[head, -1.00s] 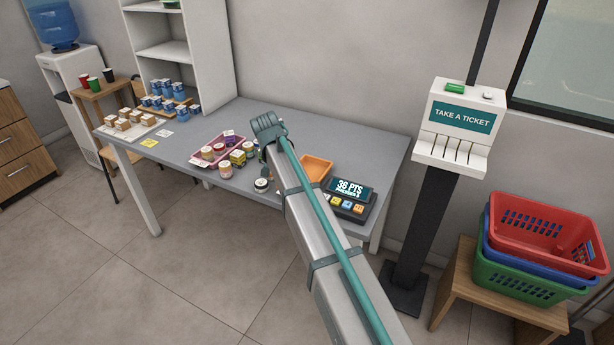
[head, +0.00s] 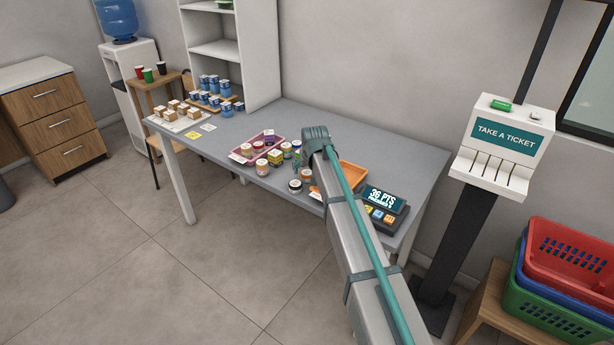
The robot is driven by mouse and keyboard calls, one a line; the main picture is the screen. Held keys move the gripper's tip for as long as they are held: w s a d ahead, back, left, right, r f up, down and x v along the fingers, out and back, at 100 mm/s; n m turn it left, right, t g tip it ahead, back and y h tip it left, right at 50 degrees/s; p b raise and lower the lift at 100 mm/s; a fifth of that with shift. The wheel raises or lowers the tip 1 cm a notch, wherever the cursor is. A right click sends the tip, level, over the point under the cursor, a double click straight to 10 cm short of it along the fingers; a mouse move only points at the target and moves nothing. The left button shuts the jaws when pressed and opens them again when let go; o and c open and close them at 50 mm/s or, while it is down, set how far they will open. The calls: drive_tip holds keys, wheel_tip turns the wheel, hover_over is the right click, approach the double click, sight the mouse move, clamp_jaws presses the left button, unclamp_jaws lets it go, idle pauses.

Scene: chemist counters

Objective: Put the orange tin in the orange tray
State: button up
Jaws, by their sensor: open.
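The orange tray (head: 353,177) lies on the grey counter, just right of my arm and partly hidden by it. A small tin with an orange-brown side (head: 306,175) stands left of my arm; it looks like the orange tin, though it is too small to be sure. A dark tin with a pale lid (head: 295,187) stands beside it at the counter's front edge. My gripper (head: 298,162) is mostly hidden behind the end of my arm, above the counter near these tins. It is open, and I see nothing held in it.
A pink tray (head: 246,160) with several tins lies to the left, with a yellow-labelled tin (head: 275,157) by it. A points terminal (head: 381,206) sits right of the orange tray. White and blue boxes stand at the counter's left end. The back right counter (head: 400,153) is clear.

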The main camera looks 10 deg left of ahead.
sight(307, 173)
drive_tip(key=p+x, duration=0.1)
drive_tip(key=x, duration=0.4)
drive_tip(key=shift+a, duration=0.1)
drive_tip(key=shift+r, duration=0.1)
drive_tip(key=shift+c, duration=0.3)
drive_tip(key=c, duration=1.3)
drive_tip(key=shift+r, duration=0.15)
